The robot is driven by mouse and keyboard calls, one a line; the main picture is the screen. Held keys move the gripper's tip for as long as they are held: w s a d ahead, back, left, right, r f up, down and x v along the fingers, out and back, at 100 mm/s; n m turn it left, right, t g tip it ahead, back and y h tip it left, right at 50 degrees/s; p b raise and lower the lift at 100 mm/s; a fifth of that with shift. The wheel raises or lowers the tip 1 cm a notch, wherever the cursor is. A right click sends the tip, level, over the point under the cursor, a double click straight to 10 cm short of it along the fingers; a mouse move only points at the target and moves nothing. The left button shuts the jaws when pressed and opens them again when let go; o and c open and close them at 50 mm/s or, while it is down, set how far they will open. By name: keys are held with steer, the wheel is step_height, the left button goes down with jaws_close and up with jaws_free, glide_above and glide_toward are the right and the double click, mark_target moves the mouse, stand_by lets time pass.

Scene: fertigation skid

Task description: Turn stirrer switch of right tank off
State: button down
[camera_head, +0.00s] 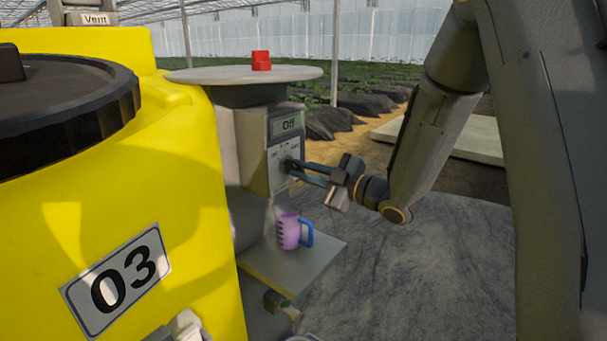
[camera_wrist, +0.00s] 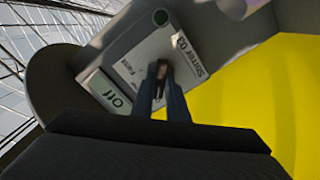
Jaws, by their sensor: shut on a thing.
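The stirrer switch panel (camera_head: 286,150) is a grey box beside the yellow tank, with a display that reads "Off". In the wrist view the panel (camera_wrist: 140,52) carries the label "Stirrer 03" and its display (camera_wrist: 112,92) also reads "Off". My gripper (camera_head: 288,164) reaches the panel from the right, its fingers at the dial. In the wrist view my gripper (camera_wrist: 161,70) is shut on the small dark switch knob, which the fingertips mostly hide. The yellow tank (camera_head: 190,240) bears a "03" plate (camera_head: 117,283).
A purple cup with a blue handle (camera_head: 289,232) stands on a shelf (camera_head: 318,262) below the panel. A round grey disc (camera_head: 225,75) with a red block (camera_head: 261,61) on it sits above the panel. Open floor (camera_head: 420,270) lies to the right.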

steer(key=shift+f, duration=0.1)
stand_by(0.3)
steer(key=c, duration=1.7)
jaws_free()
steer(key=shift+c, duration=0.2)
steer(key=b+v, duration=0.1)
steer(key=v, duration=0.6)
steer(key=shift+s+d, duration=0.3)
